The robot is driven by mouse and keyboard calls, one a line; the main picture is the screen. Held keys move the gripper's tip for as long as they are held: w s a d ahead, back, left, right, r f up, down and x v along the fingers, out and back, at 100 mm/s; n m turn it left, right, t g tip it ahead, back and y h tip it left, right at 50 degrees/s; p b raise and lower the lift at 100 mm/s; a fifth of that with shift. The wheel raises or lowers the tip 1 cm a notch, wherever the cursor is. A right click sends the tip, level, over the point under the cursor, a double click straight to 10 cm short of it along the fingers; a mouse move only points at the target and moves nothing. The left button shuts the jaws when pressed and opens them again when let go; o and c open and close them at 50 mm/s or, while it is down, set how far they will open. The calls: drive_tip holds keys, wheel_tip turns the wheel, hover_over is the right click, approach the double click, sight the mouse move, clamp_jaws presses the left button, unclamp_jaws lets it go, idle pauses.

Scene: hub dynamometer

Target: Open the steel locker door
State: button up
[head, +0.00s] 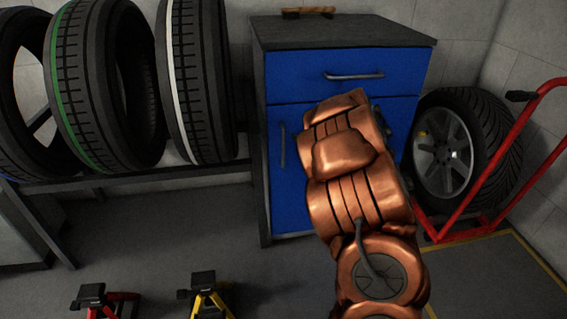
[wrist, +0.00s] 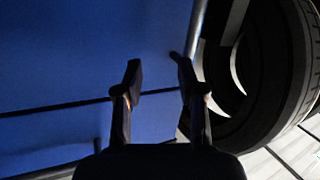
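The blue steel locker has a lower door (head: 291,185) with a vertical bar handle (head: 282,145) near its left edge. The door appears closed. In the wrist view the blue front (wrist: 75,50) fills the left and middle, and the picture seems turned upside down. A grey bar, apparently the door handle (wrist: 197,30), runs up from beside the right fingertip. My gripper (wrist: 160,68) is open with nothing between its fingers, facing the blue front. Whether the right finger touches the bar cannot be told. In the head view my copper arm hides the gripper and the door's right part.
Above the door is a drawer (head: 300,77) with a horizontal handle (head: 354,76). Tyres (head: 200,80) stand on a rack at left. A red hand truck (head: 483,175) with a wheel (head: 445,155) is at right. Red and yellow jack stands (head: 207,295) stand on the floor in front.

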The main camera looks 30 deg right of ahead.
wheel_tip(320, 180, down, 6)
drive_tip(key=s+a+t+y+b, duration=0.1)
drive_tip(key=a+y+b, duration=0.1)
drive_tip(key=y+b, duration=0.1)
drive_tip(key=b, duration=0.3)
hover_over(283, 165)
drive_tip(key=shift+w+d+n+y, duration=0.2)
drive_tip(key=shift+d+n+y, duration=0.1)
drive_tip(key=shift+n, duration=0.1)
drive_tip(key=shift+c, duration=0.2)
clamp_jaws()
